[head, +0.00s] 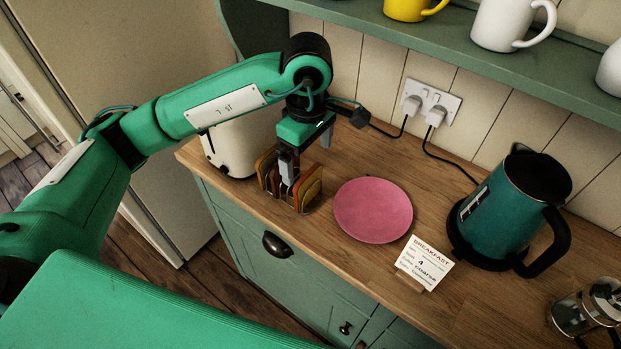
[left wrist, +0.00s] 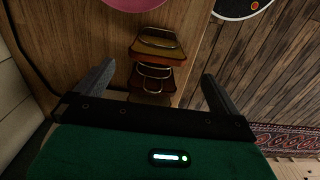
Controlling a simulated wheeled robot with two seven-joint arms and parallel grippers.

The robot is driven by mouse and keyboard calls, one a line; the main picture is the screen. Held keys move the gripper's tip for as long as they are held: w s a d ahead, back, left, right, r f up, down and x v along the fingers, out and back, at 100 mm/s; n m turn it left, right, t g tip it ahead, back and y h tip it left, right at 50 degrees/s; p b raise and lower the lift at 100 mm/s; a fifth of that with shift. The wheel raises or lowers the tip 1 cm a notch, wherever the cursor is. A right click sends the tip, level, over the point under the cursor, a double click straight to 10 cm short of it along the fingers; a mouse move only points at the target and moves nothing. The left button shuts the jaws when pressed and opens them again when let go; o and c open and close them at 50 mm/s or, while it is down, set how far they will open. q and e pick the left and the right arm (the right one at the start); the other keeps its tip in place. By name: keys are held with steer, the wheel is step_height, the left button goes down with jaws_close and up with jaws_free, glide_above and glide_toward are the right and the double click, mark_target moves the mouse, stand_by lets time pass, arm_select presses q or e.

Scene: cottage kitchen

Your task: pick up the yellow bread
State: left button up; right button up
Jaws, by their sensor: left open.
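A wire toast rack (head: 290,207) stands on the wooden counter with several bread slices upright in it. The slice nearest the plate looks golden yellow, and I take it as the yellow bread (head: 311,192); the others look browner. In the left wrist view the yellow bread (left wrist: 156,48) is the slice closest to the pink plate, with redder-brown slices (left wrist: 150,84) behind it. My left gripper (head: 303,158) is open and points down over the rack, its fingers hiding part of the slices. In the left wrist view the rack lies between its spread fingers (left wrist: 158,70). My right gripper is out of view.
A cream toaster (head: 232,148) stands just left of the rack. The pink plate (head: 373,210) is just right of it, then a breakfast card (head: 424,262), a teal kettle (head: 512,205) and a glass press (head: 588,308). A green shelf (head: 480,55) with mugs hangs above.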

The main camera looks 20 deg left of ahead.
mark_target(308, 189)
arm_select(q)
step_height(308, 189, down, 5)
steer(key=shift+r+p, duration=0.1)
steer(key=shift+p, duration=0.35)
step_height(308, 189, down, 2)
steer(key=shift+f+p, duration=0.2)
steer(key=shift+p, duration=0.35)
steer(key=f+p, duration=0.1)
steer(key=f, duration=0.2)
steer(key=shift+w+f, duration=0.2)
steer(key=shift+f, duration=0.45)
steer(key=c, duration=0.5)
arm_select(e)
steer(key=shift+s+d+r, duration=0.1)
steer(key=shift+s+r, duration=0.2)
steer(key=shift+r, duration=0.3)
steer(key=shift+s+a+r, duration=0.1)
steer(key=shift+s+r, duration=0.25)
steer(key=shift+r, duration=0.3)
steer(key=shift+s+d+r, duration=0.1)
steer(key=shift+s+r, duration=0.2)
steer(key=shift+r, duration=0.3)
